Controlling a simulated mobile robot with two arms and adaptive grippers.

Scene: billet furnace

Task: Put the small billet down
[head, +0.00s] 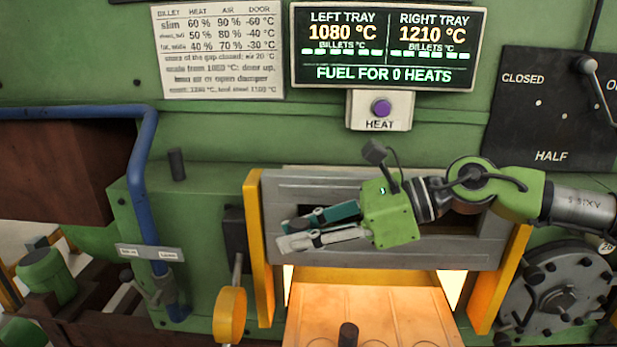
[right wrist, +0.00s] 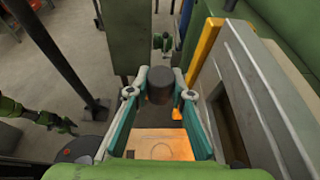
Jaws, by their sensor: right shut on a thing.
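The small billet (right wrist: 160,84), a short dark cylinder, is between the fingertips of my right gripper (right wrist: 160,95) in the right wrist view. In the head view my right gripper (head: 284,234) reaches left in front of the grey furnace door. The fingers there largely hide what they hold. The glowing orange tray (head: 378,308) lies below the gripper and also shows in the right wrist view (right wrist: 155,148). A dark cylinder (head: 348,335) shows at the tray's front in the head view. A green arm at the left of the wrist view seems to be mine; its gripper's state is unclear.
The grey door (head: 300,190) stands between yellow posts (head: 258,250), with orange glow below it. A lever with a yellow disc (head: 230,315) is left of the tray. A display (head: 388,46) reads left tray 1080 °C, right tray 1210 °C and fuel for 0 heats.

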